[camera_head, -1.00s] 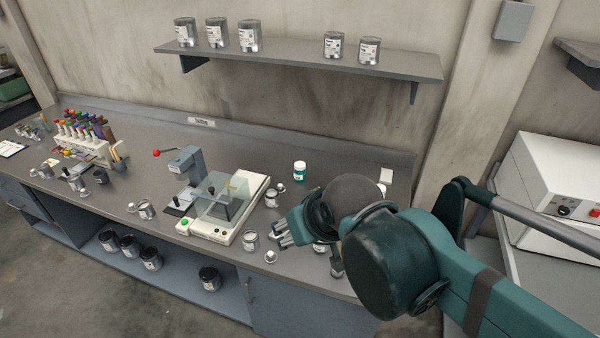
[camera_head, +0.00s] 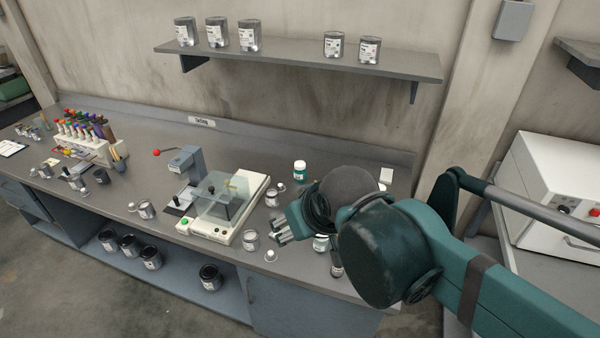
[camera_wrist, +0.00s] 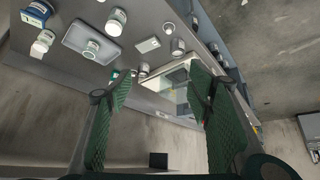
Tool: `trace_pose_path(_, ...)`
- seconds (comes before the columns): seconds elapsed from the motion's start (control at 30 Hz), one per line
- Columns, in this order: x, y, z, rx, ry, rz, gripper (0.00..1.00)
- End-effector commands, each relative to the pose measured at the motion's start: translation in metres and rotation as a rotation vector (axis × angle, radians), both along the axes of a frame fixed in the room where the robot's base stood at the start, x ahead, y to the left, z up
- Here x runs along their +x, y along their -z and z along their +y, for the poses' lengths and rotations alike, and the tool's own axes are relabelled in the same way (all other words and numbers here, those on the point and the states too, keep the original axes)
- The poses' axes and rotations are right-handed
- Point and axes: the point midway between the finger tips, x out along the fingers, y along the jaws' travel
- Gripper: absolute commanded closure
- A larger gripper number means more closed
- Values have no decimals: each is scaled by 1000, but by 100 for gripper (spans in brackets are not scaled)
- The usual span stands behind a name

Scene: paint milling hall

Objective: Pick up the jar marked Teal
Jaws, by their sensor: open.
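A small jar with teal contents and a white lid (camera_head: 300,171) stands upright on the bench behind my gripper, right of the balance. Its label is too small to read. A second jar with a greenish label (camera_head: 321,243) stands by my gripper, partly hidden by it. My gripper (camera_head: 279,233) is open and empty above the front of the bench, apart from the teal jar. In the wrist view its two green fingers (camera_wrist: 162,90) stand wide apart. A small teal patch (camera_wrist: 113,73) shows beyond the left finger, partly covered; I cannot tell if it is the same jar.
The balance with a clear shield (camera_head: 222,212) stands left of my gripper. Small metal tins, one at the bench front (camera_head: 250,241), stand nearby. In the wrist view a grey tray (camera_wrist: 72,36) holds a jar. A wall shelf (camera_head: 300,61) with several tins hangs above.

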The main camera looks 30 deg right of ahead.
Motion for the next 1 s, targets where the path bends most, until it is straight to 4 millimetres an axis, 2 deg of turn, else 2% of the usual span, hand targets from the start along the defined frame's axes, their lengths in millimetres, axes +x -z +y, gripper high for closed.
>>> trace_pose_path(0.27,34,-13,-11,-113,-113,23,49)
trace_pose_path(0.5,72,-22,-24,-235,-242,53,49)
trace_pose_path(1.0,155,-25,-53,-474,-514,133,49)
